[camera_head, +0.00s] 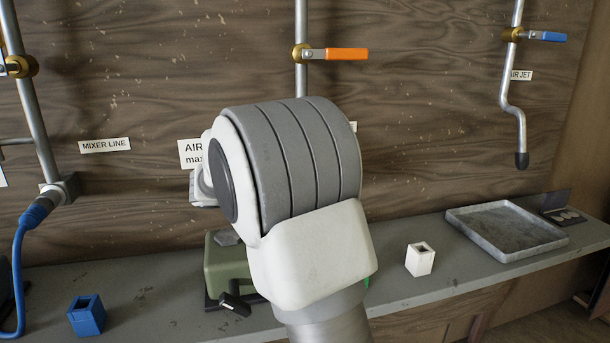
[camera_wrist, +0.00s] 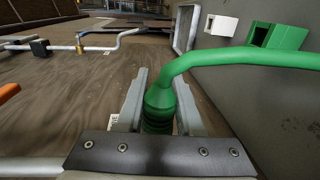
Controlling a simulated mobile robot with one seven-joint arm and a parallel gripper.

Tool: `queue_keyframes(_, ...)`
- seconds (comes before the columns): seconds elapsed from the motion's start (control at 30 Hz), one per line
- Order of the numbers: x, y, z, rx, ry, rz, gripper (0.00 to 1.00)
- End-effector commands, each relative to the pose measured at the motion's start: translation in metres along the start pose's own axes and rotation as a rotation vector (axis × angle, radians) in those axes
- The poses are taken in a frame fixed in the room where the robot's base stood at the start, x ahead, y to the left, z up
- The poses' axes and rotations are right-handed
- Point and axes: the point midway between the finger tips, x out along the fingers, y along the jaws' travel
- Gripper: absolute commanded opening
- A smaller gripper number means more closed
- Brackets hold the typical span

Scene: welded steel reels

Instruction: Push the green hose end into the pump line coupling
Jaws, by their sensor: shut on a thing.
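In the wrist view my gripper (camera_wrist: 160,78) is shut on the green hose end (camera_wrist: 158,100), a ribbed green fitting between the two grey fingers. The green hose (camera_wrist: 240,57) bends from the fitting toward the right edge. My arm hides the gripper and the hose end in the head view. I cannot make out the pump line coupling in either view; it may be behind my arm or below the wrist picture. I cannot tell how the hose end sits relative to it.
A blue hose (camera_head: 17,270) is on the mixer line coupling (camera_head: 60,190). A blue holder (camera_head: 86,315), white holder (camera_head: 420,259) and grey tray (camera_head: 505,230) stand on the shelf. A green holder (camera_wrist: 278,36) shows beside the hose. A green machine (camera_head: 226,265) is partly behind my arm.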

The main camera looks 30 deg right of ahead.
Motion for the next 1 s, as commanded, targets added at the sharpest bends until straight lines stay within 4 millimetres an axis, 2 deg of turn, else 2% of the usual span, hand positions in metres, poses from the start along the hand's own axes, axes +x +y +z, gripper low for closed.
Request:
queue_keyframes(0.13,0.0001,0.0,-0.0037,0.0,0.001,0.0,0.0)
queue_keyframes(0.17,0.0001,0.0001,-0.0037,0.0,0.001,0.0,0.39)
queue_keyframes(0.33,0.0001,0.0001,-0.0033,0.0,0.001,0.0,0.7)
queue_keyframes(0.57,0.0,-0.0002,-0.0031,0.0,0.001,0.0,0.72)
queue_keyframes(0.7,0.0,-0.0002,-0.0031,0.0,0.001,0.0,0.96)
queue_keyframes(0.9,0.0,-0.0001,-0.0031,0.0,0.001,0.0,0.96)
queue_keyframes(0.93,0.0,-0.0001,-0.0031,0.0,0.001,0.0,0.99)
queue_keyframes(1.0,0.0,-0.0001,-0.0031,0.0,0.001,0.0,1.0)
